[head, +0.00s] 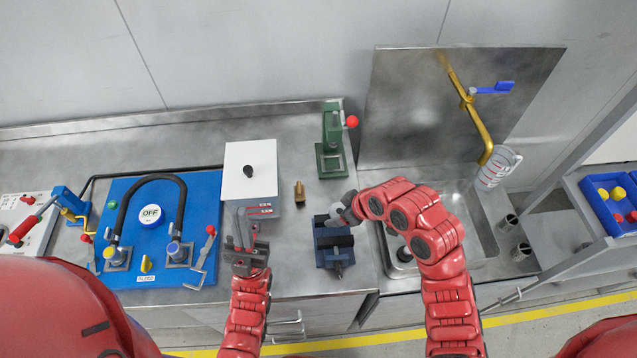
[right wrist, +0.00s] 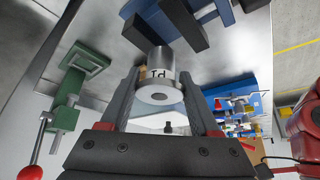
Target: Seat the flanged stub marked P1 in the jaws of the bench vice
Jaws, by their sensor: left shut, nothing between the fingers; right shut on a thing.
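The flanged stub (right wrist: 162,75) is a grey metal cylinder with a wider ring that bears a mark reading P1, upside down in the right wrist view. My right gripper (head: 345,210) is shut on it, one finger on each side. The bench vice (head: 333,245) is blue with dark jaws and stands at the worktop's front edge. In the head view the right gripper is over the vice's back part; the vice also shows beyond the stub in the right wrist view (right wrist: 148,12). I cannot tell whether stub and jaws touch. My left gripper (head: 240,240) is shut and empty, left of the vice.
A brass fitting (head: 299,192) stands behind the vice, and a green press (head: 331,158) with a red knob is further back. A white-topped box (head: 237,185) is beyond my left gripper. A blue pump panel (head: 125,262) is left; a sink (head: 475,222) is right.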

